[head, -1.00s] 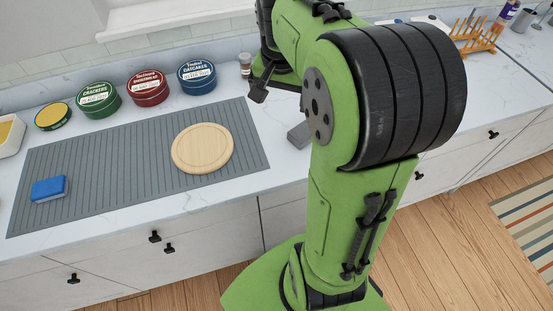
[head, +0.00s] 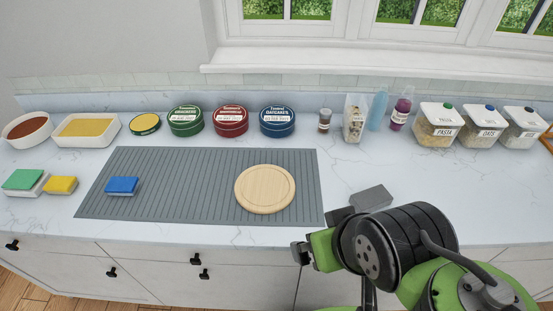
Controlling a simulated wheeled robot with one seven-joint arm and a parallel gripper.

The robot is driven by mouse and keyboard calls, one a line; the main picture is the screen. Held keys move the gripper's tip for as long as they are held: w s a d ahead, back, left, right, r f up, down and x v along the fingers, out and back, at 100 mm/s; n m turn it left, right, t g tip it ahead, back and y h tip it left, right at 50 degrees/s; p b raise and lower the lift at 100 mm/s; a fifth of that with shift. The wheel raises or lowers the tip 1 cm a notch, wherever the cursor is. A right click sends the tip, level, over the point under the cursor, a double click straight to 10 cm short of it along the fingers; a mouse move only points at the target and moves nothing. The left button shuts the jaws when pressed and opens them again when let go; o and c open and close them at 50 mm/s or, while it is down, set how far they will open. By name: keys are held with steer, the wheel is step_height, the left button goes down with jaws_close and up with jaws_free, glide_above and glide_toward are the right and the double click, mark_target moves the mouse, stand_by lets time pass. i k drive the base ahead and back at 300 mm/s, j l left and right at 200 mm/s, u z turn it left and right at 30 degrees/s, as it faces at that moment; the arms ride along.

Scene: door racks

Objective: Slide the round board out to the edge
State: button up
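The round board (head: 265,189) is pale wood with a shallow ring near its rim. It lies flat on the right part of the grey ribbed mat (head: 190,205), set back from the counter's front edge. My arm is folded at the lower right. Its dark end parts, seemingly my gripper (head: 312,238), are near the front edge, to the right of and nearer than the board, and apart from it. The arm's own links partly hide the gripper, so its fingers cannot be made out.
A blue sponge (head: 122,186) lies on the mat's left part. A grey block (head: 371,197) lies right of the mat, by my arm. Green (head: 163,124), red (head: 230,122) and blue (head: 277,122) tins stand behind. The mat between sponge and board is clear.

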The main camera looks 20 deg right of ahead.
mark_target(262, 189)
steer(key=i+j, duration=0.1)
steer(key=j, duration=0.35)
steer(key=i+j, duration=0.1)
steer(key=j, duration=0.35)
steer(key=i+j, duration=0.1)
steer(key=j, duration=0.35)
steer(key=i+j, duration=0.1)
steer(key=j, duration=0.35)
